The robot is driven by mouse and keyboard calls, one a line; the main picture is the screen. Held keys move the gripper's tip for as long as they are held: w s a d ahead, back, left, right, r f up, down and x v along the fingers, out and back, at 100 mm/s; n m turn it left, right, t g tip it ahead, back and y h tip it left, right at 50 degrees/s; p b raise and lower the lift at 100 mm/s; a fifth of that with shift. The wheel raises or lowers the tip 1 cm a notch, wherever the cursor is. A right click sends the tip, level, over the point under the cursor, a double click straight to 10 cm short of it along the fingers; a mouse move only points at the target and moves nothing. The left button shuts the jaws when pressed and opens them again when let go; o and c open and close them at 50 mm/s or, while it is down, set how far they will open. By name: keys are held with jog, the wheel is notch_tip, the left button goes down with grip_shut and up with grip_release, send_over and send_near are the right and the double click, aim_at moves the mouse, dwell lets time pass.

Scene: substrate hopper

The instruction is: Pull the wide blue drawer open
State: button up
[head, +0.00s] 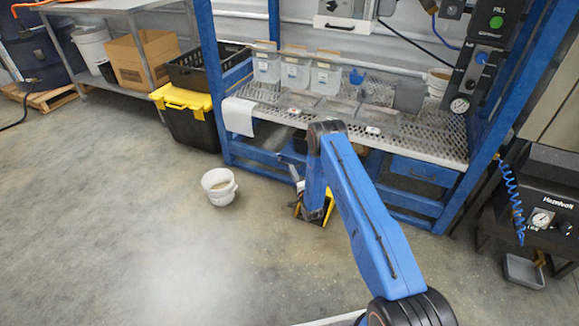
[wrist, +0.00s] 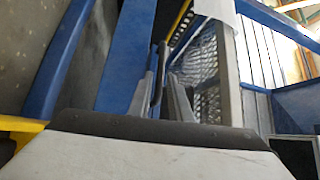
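The wide blue drawer (head: 262,157) is under the perforated shelf of the blue-framed bench in the head view, partly hidden behind my arm. In the wrist view its blue front (wrist: 125,55) stands beside a dark bar handle (wrist: 158,75). My gripper (wrist: 160,78) has one finger on each side of this handle, with a small gap showing on the right finger's side. The fingers look open; I cannot tell whether the left one touches the bar. In the head view my gripper (head: 296,174) is low in front of the drawer, its fingertips hard to make out.
A smaller blue drawer (head: 422,172) is to the right under the same shelf. A white bucket (head: 219,186) stands on the floor to the left. A black bin with a yellow lid (head: 182,97) stands by the bench. The floor at front left is clear.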

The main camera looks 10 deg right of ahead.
jog(key=shift+x, duration=2.7)
grip_shut()
